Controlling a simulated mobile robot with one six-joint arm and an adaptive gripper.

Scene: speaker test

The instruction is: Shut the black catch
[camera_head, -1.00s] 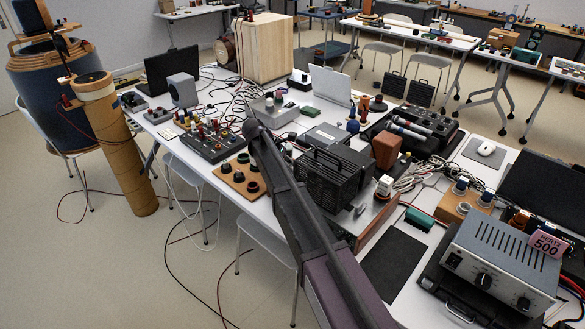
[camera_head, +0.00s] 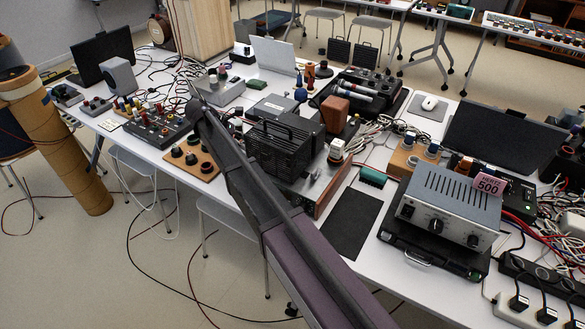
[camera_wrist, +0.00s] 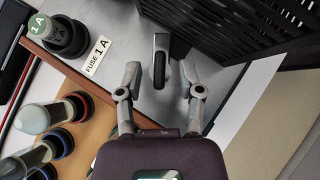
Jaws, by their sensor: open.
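In the wrist view, a small dark upright piece (camera_wrist: 160,60) with a grey edge stands on a light grey surface; it looks like the black catch, but I cannot tell whether it is open or shut. My gripper (camera_wrist: 160,72) is open, with one finger on either side of this piece and visible gaps between. Nothing is held. In the head view my arm reaches over the table past a black slotted case (camera_head: 285,148). The gripper and the catch cannot be made out there.
The black slotted case also fills the upper right of the wrist view (camera_wrist: 275,35). A "FUSE 1 A" label (camera_wrist: 97,56) and several capped posts stand at the left. In the head view a grey box marked "HERTZ 500" (camera_head: 448,205) and a bare black mat (camera_head: 348,224) lie right of my arm.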

